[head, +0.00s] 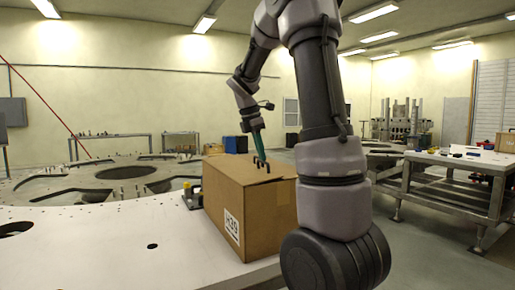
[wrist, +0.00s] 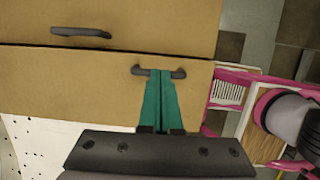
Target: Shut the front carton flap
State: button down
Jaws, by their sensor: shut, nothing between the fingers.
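The brown carton (head: 236,190) stands on the white plate, with a printed label on its near side. Its top looks covered by flaps lying about flat. In the wrist view, one flap (wrist: 60,95) is nearer my gripper, and the other flap (wrist: 150,15) lies beyond a seam. Each has a dark handle; the far one (wrist: 80,32) is clear. My gripper (wrist: 160,73) is shut and empty, its teal fingertips over the near flap's handle (wrist: 178,74). I cannot tell whether they touch it. In the head view my gripper (head: 261,158) is at the carton's top.
The white plate (head: 110,240) extends left of the carton, with holes and a small dark fixture (head: 190,195) beside the carton. A large ring-shaped structure (head: 60,185) lies behind. A metal bench (head: 460,165) stands at the right. My arm hides part of the carton's right side.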

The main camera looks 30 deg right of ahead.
jog(key=shift+d+f, duration=0.25)
jog(key=shift+f, duration=0.3)
jog(key=shift+r, duration=0.1)
jog(key=v, duration=1.1)
jog(key=s+a+f+m+t+y, duration=0.2)
jog(key=s+a+m, duration=0.3)
jog(key=s+m, duration=0.5)
jog(key=s+a+f+m+t+y, duration=0.3)
jog(key=s+a+m, duration=0.3)
jog(key=s+m, duration=0.4)
jog(key=shift+s+a+m+t, duration=0.2)
jog(key=shift+a+m+t, duration=0.15)
jog(key=shift+m+t, duration=0.7)
